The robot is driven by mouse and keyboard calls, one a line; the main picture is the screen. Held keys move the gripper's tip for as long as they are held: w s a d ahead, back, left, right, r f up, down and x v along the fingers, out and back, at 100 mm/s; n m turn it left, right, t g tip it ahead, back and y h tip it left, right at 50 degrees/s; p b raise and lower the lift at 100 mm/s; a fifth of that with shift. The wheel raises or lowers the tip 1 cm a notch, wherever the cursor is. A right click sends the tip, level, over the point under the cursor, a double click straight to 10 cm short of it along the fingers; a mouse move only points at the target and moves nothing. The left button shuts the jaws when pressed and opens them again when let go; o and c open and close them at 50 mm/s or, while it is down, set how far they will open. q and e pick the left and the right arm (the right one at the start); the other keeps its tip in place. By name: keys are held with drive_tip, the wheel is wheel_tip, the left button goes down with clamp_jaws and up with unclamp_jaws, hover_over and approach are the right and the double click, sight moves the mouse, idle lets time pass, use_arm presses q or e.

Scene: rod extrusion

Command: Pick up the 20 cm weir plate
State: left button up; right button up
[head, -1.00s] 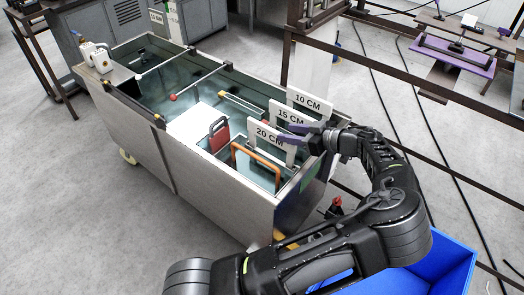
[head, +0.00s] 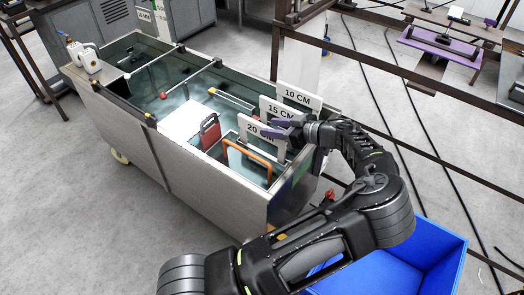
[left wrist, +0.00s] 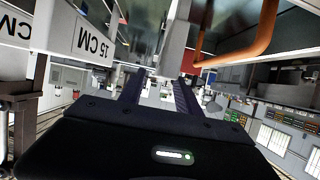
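The 20 cm weir plate (head: 251,130) is a white board standing upright in the water tank, nearest in a row of labelled plates. In the left wrist view, the two dark fingers (left wrist: 160,92) are apart. A pale plate edge (left wrist: 174,50), probably the 20 cm plate, shows between and beyond the tips. I cannot tell whether the fingers touch it. My right gripper is not in view.
The 15 cm plate (head: 278,110) and 10 cm plate (head: 298,95) stand close behind. A blue bin (head: 445,262) stands at lower right.

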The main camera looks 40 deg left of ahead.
sight(262, 125)
use_arm(q)
drive_tip(key=p+x, duration=0.1)
drive_tip(key=x, duration=0.3)
drive_tip(key=shift+s+a+f, duration=0.1)
drive_tip(key=shift+a+f, duration=0.05)
drive_tip(key=shift+a, duration=0.2)
drive_tip(key=shift+c, duration=0.2)
clamp_jaws()
idle(1.2)
